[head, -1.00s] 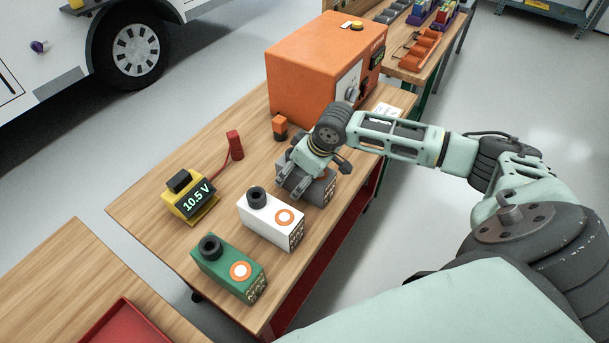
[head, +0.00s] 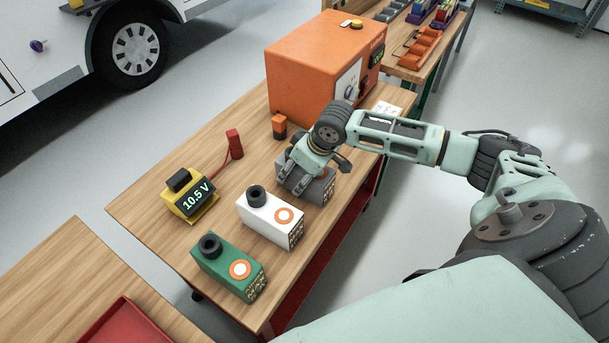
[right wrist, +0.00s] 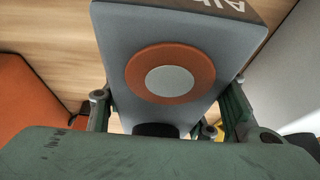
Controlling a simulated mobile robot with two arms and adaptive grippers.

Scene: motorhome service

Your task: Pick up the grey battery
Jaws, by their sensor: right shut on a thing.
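The grey battery (head: 319,191) stands on the wooden bench, beyond the white battery in the head view. My right gripper (head: 301,186) is over it from above, shut on it, and hides much of its top. In the right wrist view the grey battery (right wrist: 203,45) fills the middle, with an orange ring and pale disc on its face. The gripper's fingers (right wrist: 168,112) lie on both sides of it. The battery appears to rest on the bench; I see no clear gap below it. My left gripper is not in view.
A white battery (head: 262,220) and a green battery (head: 225,265) stand nearer on the bench (head: 150,209). A yellow meter (head: 186,198) reads 10.5 V, with a red probe (head: 234,144). A large orange box (head: 309,75) stands behind. A red tray (head: 120,325) lies on the nearer table.

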